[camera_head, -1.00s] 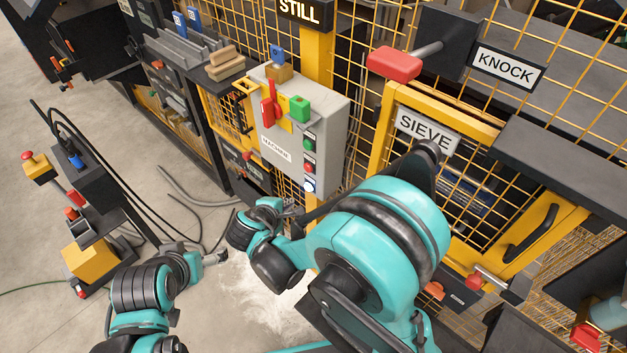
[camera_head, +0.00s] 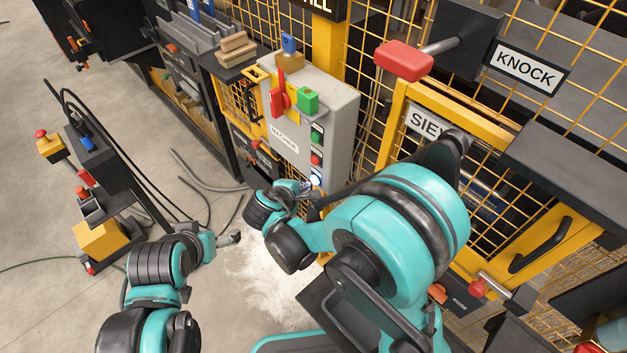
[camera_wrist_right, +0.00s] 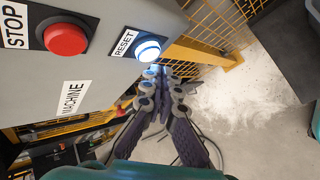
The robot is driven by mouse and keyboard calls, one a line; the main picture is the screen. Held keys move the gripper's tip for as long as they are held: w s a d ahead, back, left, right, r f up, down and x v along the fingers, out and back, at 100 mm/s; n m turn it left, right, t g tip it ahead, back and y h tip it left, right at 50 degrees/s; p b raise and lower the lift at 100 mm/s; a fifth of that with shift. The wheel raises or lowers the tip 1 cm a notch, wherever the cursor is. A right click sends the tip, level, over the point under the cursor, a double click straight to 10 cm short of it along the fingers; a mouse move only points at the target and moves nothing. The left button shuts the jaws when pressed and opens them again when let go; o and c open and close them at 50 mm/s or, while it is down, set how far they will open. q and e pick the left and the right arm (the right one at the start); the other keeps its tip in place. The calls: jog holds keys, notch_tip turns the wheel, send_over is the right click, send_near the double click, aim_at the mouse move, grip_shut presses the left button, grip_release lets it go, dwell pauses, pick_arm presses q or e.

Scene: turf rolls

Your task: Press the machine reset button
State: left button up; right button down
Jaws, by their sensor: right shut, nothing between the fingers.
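The grey machine box (camera_head: 338,125) stands on the fence with a column of buttons on its front. The lit white-blue reset button (camera_head: 315,179) is the lowest one. In the right wrist view the reset button (camera_wrist_right: 148,50) glows beside its RESET label. My right gripper (camera_head: 308,190) is at the box's lower edge, close to the button. In the right wrist view its shut, empty fingertips (camera_wrist_right: 157,72) lie just below the button; contact cannot be told. My left gripper (camera_head: 230,238) hangs over the floor at left, too small to read.
A red STOP button (camera_wrist_right: 65,38) sits beside the reset button. A red lever (camera_head: 278,98) and a green block (camera_head: 307,99) are higher on the box. The yellow sieve door (camera_head: 393,130) is to the right. Cables (camera_head: 208,170) lie on the floor.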

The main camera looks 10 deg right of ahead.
jog(key=shift+d, duration=0.1)
dwell(0.7)
jog(key=shift+w+d, duration=0.2)
jog(key=shift+d, duration=0.05)
jog(key=shift+w+d, duration=0.25)
jog(key=shift+d, duration=0.1)
dwell(0.8)
jog(key=shift+s+a, duration=0.1)
jog(key=shift+a, duration=0.05)
jog(key=shift+s+a, duration=0.4)
jog(key=shift+a, duration=0.15)
jog(key=s+a, duration=0.1)
jog(key=a, duration=0.1)
jog(key=s+a+b, duration=0.1)
jog(key=s+a, duration=0.1)
dwell(0.6)
jog(key=shift+a, duration=0.1)
dwell(0.3)
